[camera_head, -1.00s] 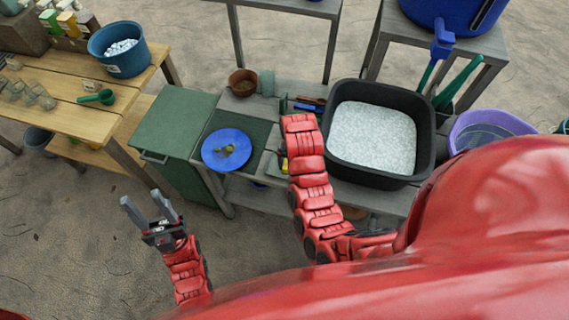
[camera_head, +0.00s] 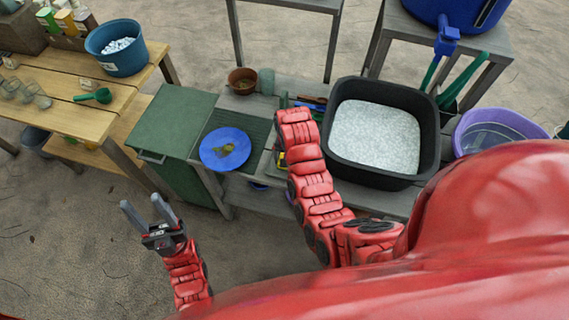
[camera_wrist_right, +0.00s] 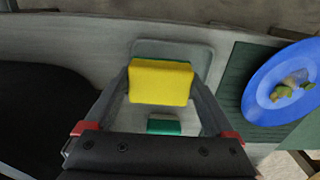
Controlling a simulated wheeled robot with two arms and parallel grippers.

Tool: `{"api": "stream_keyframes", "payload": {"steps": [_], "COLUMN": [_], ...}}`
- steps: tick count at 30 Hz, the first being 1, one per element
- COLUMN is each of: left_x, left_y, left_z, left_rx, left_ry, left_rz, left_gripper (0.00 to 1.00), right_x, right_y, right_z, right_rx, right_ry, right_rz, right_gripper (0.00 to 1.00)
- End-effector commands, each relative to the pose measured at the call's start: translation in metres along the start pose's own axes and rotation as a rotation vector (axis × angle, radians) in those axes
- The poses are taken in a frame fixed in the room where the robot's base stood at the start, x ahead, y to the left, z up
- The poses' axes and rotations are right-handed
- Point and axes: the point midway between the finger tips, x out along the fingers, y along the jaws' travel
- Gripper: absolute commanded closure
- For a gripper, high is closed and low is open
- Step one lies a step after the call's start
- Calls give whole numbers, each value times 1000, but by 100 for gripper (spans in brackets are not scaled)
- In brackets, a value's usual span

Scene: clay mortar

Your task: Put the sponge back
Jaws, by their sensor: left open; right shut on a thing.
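The yellow sponge with a green layer (camera_wrist_right: 160,82) is between the fingers of my right gripper (camera_wrist_right: 160,77), which is shut on it. In the right wrist view it is over a shallow grey tray (camera_wrist_right: 203,57) on the grey bench; I cannot tell whether it touches the tray. A small green block (camera_wrist_right: 164,127) shows at the tray's near part. In the head view my right arm hides most of this, with only a bit of yellow beside it. My left gripper (camera_head: 147,208) is open and empty, over the floor at the lower left.
A blue plate (camera_head: 225,137) with small greenish-brown pieces lies left of the tray on a dark green mat. A black tub (camera_head: 431,130) of white granules stands right of my right arm. A terracotta pot (camera_head: 242,82) stands at the bench's back. A green cabinet (camera_head: 172,122) adjoins the bench.

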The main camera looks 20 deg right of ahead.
Motion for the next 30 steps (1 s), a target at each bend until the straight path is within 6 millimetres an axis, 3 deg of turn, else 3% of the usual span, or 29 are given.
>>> {"api": "stream_keyframes", "payload": {"steps": [12, 22, 30], "left_x": [12, 31, 30], "left_y": [-1, -2, -2], "left_z": [-2, -5, -5], "left_rx": [0, 0, 0], "left_ry": [0, 0, -1], "left_rz": [0, 0, 0], "left_gripper": [50, 50, 50], "right_x": [0, 32, 37], "right_y": [-20, -18, -19], "right_z": [-15, -13, -14], "right_rx": [0, 0, 1], "right_ry": [1, -4, 2], "right_rz": [0, 3, -1], "right_gripper": [69, 69, 69]}}
